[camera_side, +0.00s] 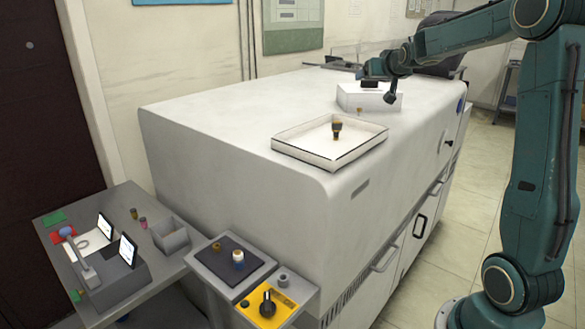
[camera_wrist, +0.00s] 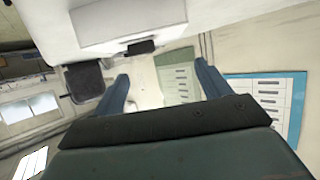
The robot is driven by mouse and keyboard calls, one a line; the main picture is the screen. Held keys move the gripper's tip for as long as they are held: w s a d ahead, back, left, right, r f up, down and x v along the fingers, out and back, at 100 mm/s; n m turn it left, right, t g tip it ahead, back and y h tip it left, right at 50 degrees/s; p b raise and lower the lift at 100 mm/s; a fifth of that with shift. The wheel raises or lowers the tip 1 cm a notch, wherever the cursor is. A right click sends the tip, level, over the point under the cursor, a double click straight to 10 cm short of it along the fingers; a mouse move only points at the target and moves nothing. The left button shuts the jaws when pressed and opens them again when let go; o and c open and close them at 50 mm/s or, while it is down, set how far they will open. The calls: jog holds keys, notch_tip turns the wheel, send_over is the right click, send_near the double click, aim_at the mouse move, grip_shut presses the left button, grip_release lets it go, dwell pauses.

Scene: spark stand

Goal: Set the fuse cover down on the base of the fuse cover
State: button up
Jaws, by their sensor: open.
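My gripper (camera_side: 390,97) is at the upper right in the side view, in front of a white box and above the far part of the big white machine. In the wrist view its two blue fingers (camera_wrist: 162,85) stand wide apart with nothing held between them. A small dark-topped, amber piece (camera_side: 337,127) stands upright in a shallow white tray (camera_side: 300,150), left of and below my gripper. On a dark pad (camera_side: 212,262) at the front, a small ring (camera_side: 217,246) sits beside a white, blue-banded cylinder (camera_side: 238,258). I cannot tell which is the fuse cover or its base.
The white machine (camera_side: 230,130) fills the middle. A white box (camera_side: 352,98) stands behind the tray, with a small amber piece (camera_side: 360,110) near it. A yellow panel with a black knob (camera_side: 267,305) is at the front. A cluttered grey side table (camera_side: 150,262) is at left.

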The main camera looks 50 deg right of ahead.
jog(key=s+a+f+n+g+y, duration=0.1)
jog(key=s+a+n+y, duration=0.2)
jog(key=a, duration=0.9)
jog(key=s+a+n+y, duration=0.1)
jog(key=s+a+y, duration=0.35)
jog(key=a, duration=0.75)
jog(key=s+a+f+n+g, duration=0.1)
jog(key=s+a+f, duration=0.3)
jog(key=s, duration=0.5)
jog(key=s+a+f+n+g+y, duration=0.1)
jog(key=s+a+f+n+g, duration=0.1)
jog(key=s+a, duration=0.7)
notch_tip(320, 180, down, 2)
jog(key=shift+s+f+n+g, duration=0.1)
jog(key=shift+s+n+g, duration=0.2)
jog(key=shift+s+n, duration=0.3)
jog(key=shift+o, duration=0.4)
jog(key=shift+a, duration=0.1)
jog(key=shift+w, duration=0.1)
